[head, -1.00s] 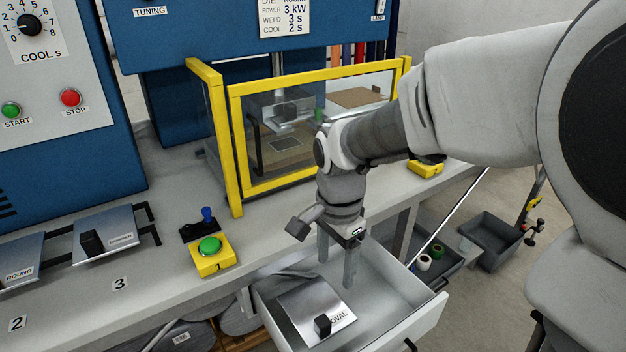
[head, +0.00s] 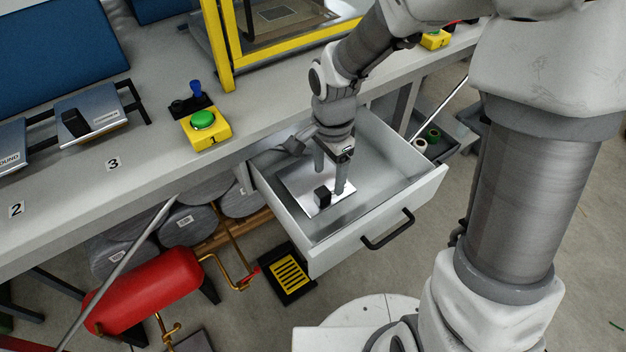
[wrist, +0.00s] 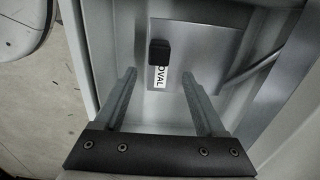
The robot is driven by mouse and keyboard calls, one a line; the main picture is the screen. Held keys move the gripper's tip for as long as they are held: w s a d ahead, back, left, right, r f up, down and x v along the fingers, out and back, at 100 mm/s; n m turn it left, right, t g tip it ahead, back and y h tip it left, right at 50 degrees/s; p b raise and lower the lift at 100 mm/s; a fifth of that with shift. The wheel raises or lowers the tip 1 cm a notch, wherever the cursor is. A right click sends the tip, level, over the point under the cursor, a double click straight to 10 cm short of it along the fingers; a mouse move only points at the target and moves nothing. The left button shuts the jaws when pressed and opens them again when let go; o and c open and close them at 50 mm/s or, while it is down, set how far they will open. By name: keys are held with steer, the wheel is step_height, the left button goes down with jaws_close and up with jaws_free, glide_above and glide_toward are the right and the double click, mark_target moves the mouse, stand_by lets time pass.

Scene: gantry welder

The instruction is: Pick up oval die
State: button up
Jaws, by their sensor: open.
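The oval die is a flat silver plate (head: 297,181) with a black block handle (head: 322,195), lying in the open drawer (head: 399,192). In the wrist view its plate (wrist: 205,58) carries a white "OVAL" label and the black handle (wrist: 159,51) at its near left part. My gripper (head: 329,181) is open and points down into the drawer above the die. In the wrist view the two fingers (wrist: 160,85) are apart, with the handle ahead of and between their tips. The fingers hide part of the plate in the head view. Contact with the die cannot be told.
Drawer walls surround the gripper closely. The bench (head: 150,185) above holds a yellow box with a green button (head: 203,121) and another die (head: 92,112). A red tank (head: 150,289) and a yellow-black pedal (head: 288,273) are below.

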mark_target(328, 189)
steer(key=f+b, duration=0.1)
steer(key=f, duration=0.4)
steer(key=shift+s+f+b, duration=0.15)
steer(key=shift+s+b, duration=0.05)
steer(key=shift+b, duration=0.15)
jaws_close()
stand_by(1.1)
